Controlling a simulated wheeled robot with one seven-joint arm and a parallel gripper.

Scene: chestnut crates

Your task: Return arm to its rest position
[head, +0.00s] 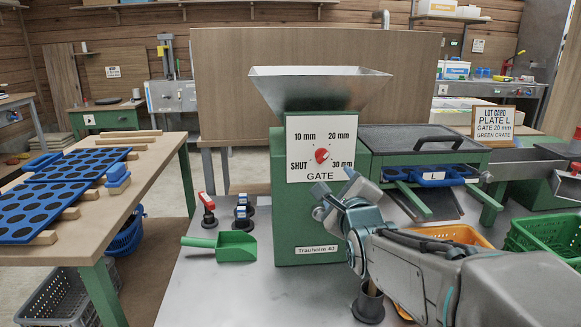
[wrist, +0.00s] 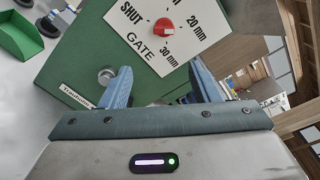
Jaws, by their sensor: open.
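My gripper (head: 336,200) is in front of the green machine (head: 300,222), just below and right of its white gate dial (head: 300,175). In the wrist view its two blue-grey fingers (wrist: 162,88) are apart with nothing between them. The red gate knob (head: 321,155) lies beyond the fingertips and is not held; it also shows in the wrist view (wrist: 163,26). I cannot tell which mark the knob points to. My arm reaches in from the lower right of the head view and hides part of the machine's lower right.
An orange crate (head: 462,233) and a green crate (head: 550,233) stand at right. A lot card (head: 493,122) stands behind. Blue perforated plates (head: 65,190) rest on the left table.

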